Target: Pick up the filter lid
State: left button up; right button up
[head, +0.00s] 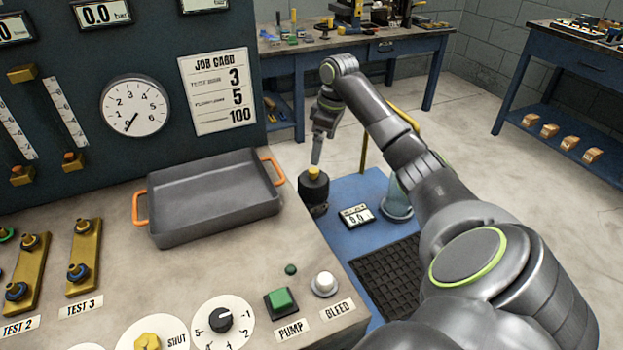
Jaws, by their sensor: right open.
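A dark round pot with a yellow knob on top, which looks like the filter lid (313,186) on its body, stands at the left edge of the blue surface, just right of the bench. My right gripper (317,160) points down just above the yellow knob and is apart from it. Its fingers are seen edge-on and overlap in this view; it is open and holds nothing. Whether the lid is a separate piece from the pot cannot be made out. My left gripper is not in view.
A grey tray (215,195) with orange handles sits on the bench. A small digital readout (357,216), a clear vessel (397,198) partly behind my right arm, and a black grating (388,275) are nearby. A yellow upright pole (364,150) stands behind the pot.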

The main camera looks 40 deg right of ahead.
aim_at(314, 178)
jog(key=f, duration=0.5)
jog(key=w+f, duration=0.1)
jog(key=f, duration=0.1)
jog(key=shift+a+f+b, duration=0.3)
jog(key=shift+f, duration=0.1)
jog(key=shift+w+a+f+b, duration=0.1)
jog(key=shift+w+a+f, duration=0.1)
jog(key=shift+f, duration=0.7)
jog(key=shift+w+a+f+b, duration=0.1)
jog(key=shift+w+f, duration=0.15)
jog(key=shift+f, duration=0.7)
jog(key=shift+w+a+f+b, duration=0.1)
jog(key=shift+w+a+f, duration=0.1)
jog(key=shift+f, duration=0.7)
jog(key=shift+r, duration=0.1)
jog(key=c, duration=1.1)
jog(key=shift+o, duration=0.2)
notch_tip(314, 178, up, 10)
jog(key=shift+p, duration=0.5)
